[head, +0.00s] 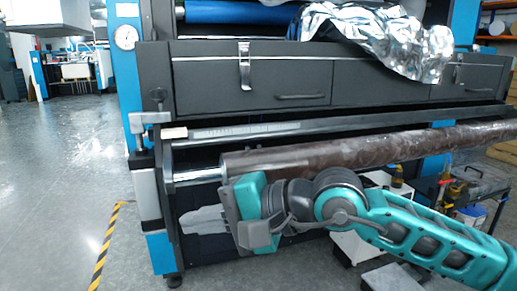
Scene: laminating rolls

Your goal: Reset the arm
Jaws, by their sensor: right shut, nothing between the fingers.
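My right gripper (187,221) is below the left end of the long brown roll (340,150), with its grey fingers pointing left. The fingers are shut and hold nothing. My teal right arm reaches in from the lower right and covers part of the space under the roll. The roll lies across the front of the dark laminating machine (210,86), on a bare metal shaft end (195,175) at its left. I cannot tell whether the gripper touches the machine's frame behind it. My left gripper is not in view.
Crumpled silver film (390,38) hangs over the machine's top right. A blue roll (235,12) sits behind it. Bottles and a tool box (478,180) stand at the right under the roll. The grey floor (60,150) at left is open, with yellow-black tape (105,245).

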